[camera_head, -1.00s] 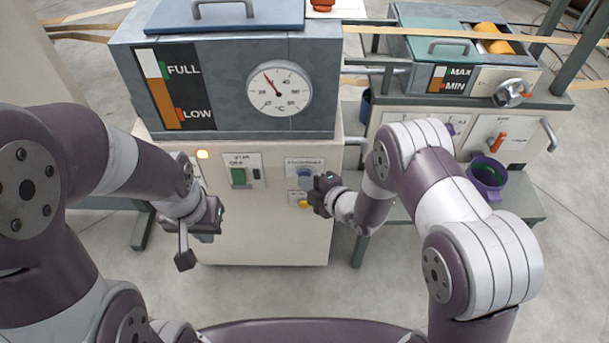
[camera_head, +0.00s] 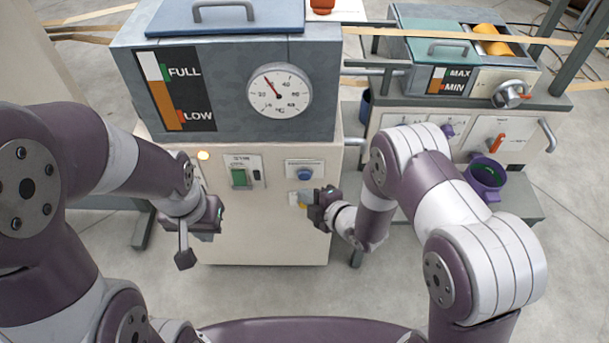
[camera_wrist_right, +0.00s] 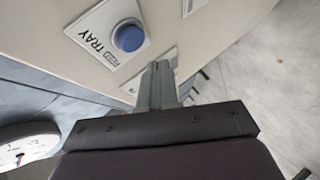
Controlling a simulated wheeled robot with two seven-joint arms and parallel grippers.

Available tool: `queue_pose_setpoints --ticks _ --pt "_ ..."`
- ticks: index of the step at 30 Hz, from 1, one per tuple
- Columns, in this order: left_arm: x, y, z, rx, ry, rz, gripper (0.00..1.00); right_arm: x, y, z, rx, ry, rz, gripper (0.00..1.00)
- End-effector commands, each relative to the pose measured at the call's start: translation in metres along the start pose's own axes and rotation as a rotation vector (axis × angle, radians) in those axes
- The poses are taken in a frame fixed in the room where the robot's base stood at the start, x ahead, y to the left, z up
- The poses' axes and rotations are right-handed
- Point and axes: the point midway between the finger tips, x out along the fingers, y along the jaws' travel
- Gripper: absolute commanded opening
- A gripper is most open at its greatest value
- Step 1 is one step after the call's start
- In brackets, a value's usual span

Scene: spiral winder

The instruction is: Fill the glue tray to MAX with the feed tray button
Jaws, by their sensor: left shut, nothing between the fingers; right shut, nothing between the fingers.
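The blue button (camera_head: 304,174) is on the front panel of the grey tank's cabinet. In the right wrist view the blue button (camera_wrist_right: 128,36) stands on a plate whose legible word is TRAY. My right gripper (camera_head: 301,198) is shut and empty, just below the blue button in the head view, over the lower plate with a yellow part. Its fingers (camera_wrist_right: 163,67) hide some of that plate; contact cannot be told. My left gripper (camera_head: 217,214) is shut and empty, left of the buttons. The glue tray's gauge (camera_head: 436,80) shows orange between MIN and MAX.
The tank (camera_head: 225,90) carries a FULL/LOW gauge and a temperature dial (camera_head: 279,90). The floor in front of the cabinet is clear.

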Motion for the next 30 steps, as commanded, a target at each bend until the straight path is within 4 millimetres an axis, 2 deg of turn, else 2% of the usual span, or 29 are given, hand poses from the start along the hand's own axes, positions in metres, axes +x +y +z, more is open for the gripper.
queue_pose_setpoints --ticks 10,30 --pt "-0.008 0.000 -0.001 0.000 0.000 0.000 0.00 -0.022 -0.015 -0.016 0.000 -0.001 -0.002 0.00" --pt "-0.007 0.000 -0.001 0.000 0.000 0.000 0.00 -0.023 -0.016 -0.016 0.000 -0.001 0.000 0.00"
